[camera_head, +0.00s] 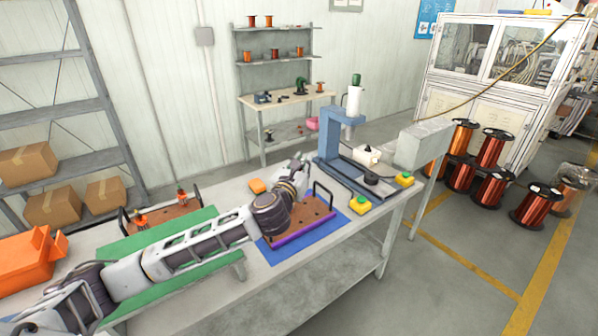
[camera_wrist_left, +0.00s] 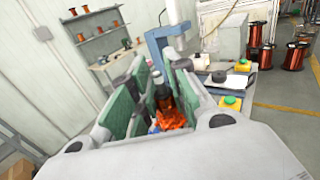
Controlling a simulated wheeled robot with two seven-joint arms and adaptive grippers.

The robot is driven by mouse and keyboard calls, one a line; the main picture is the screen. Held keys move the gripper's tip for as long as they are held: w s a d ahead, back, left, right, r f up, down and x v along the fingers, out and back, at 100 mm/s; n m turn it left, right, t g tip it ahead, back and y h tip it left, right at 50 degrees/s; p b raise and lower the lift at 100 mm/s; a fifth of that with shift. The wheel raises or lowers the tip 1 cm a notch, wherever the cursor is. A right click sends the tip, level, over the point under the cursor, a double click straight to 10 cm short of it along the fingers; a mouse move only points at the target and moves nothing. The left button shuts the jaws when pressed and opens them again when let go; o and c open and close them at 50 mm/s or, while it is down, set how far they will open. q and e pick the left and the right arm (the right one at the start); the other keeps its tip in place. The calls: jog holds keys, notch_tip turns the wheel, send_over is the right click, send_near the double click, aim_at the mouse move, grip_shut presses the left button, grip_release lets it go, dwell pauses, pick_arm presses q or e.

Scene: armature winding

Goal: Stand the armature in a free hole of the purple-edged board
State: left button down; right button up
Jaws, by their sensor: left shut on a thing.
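The purple-edged board (camera_head: 303,231) lies on a blue mat on the bench in the head view, a brown holed plate with a black handle at its right end. My forearm and wrist hide its left part. My left gripper (camera_head: 300,168) is above the board's far side. In the left wrist view my left gripper (camera_wrist_left: 160,78) is shut on the armature (camera_wrist_left: 170,115), whose copper-orange windings and dark shaft show between the green finger pads. The armature is hidden in the head view. My right gripper is not in view.
An orange bin (camera_head: 28,262) is at far left.

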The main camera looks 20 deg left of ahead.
pick_arm(q)
jog(key=shift+w+d+r, duration=0.1)
jog(key=shift+w+r, duration=0.1)
jog(key=shift+w, duration=0.3)
jog(key=w+a+f+n+y, duration=0.1)
jog(key=w+f+y, duration=0.1)
jog(key=f, duration=0.4)
jog(key=w+a+f+n+y, duration=0.1)
jog(key=w+f+y, duration=0.1)
jog(key=f, duration=0.5)
jog(key=shift+w+a+f+n+b, duration=0.3)
jog(key=shift+w+b, duration=0.05)
jog(key=shift+w, duration=0.4)
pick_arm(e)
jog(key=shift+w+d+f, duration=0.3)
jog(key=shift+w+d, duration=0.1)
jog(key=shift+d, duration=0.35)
pick_arm(q)
jog(key=shift+f, duration=0.1)
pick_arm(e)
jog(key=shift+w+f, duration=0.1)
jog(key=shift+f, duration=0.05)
